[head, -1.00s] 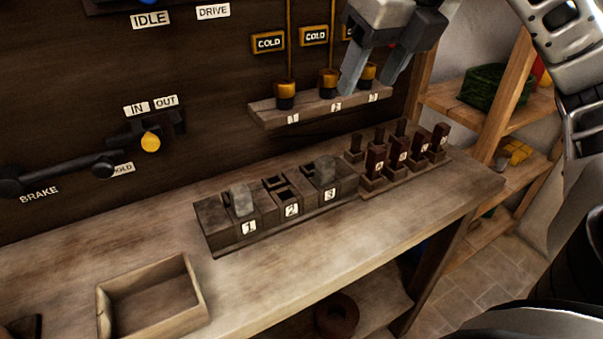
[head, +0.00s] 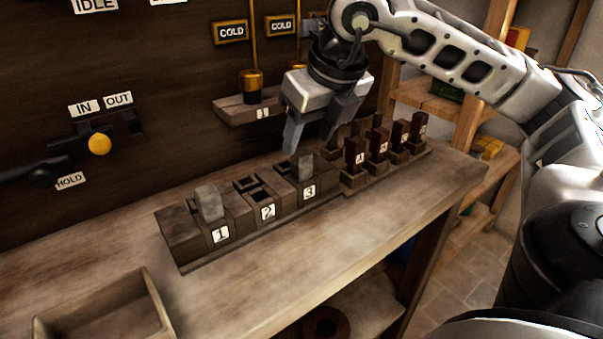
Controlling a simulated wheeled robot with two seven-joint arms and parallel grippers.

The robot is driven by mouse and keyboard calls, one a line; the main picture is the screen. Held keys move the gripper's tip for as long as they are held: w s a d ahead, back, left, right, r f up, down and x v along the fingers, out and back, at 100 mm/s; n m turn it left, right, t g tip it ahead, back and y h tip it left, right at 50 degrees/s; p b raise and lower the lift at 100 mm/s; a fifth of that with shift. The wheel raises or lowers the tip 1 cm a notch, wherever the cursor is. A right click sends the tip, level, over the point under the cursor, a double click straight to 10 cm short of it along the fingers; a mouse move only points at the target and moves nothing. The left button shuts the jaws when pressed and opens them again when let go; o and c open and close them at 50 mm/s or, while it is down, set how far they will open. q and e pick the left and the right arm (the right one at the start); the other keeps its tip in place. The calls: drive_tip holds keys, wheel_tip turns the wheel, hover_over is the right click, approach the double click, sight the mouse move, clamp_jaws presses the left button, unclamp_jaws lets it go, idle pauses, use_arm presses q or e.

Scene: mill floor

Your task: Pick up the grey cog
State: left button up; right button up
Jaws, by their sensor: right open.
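No grey thing here shows clear cog teeth. A grey upright piece (head: 209,203) stands in the block marked 1 (head: 222,234). A second grey piece (head: 304,166) sits in the block marked 3 (head: 311,193), partly behind my gripper's fingertip. My right gripper (head: 309,147) is open, fingers pointing down, just above and around the block marked 3. I cannot tell whether it touches the grey piece. Nothing shows between its fingers. My left gripper is not in view.
The block marked 2 (head: 267,213) has empty square slots. Several dark red pegs (head: 355,152) stand in holders to the right. A wooden tray (head: 155,297) lies at the front left. A shelf with brass-capped rods (head: 251,88) hangs behind. The bench front (head: 330,241) is clear.

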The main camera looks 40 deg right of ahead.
sight(302, 153)
drive_tip(key=shift+x, duration=2.7)
drive_tip(key=c, duration=1)
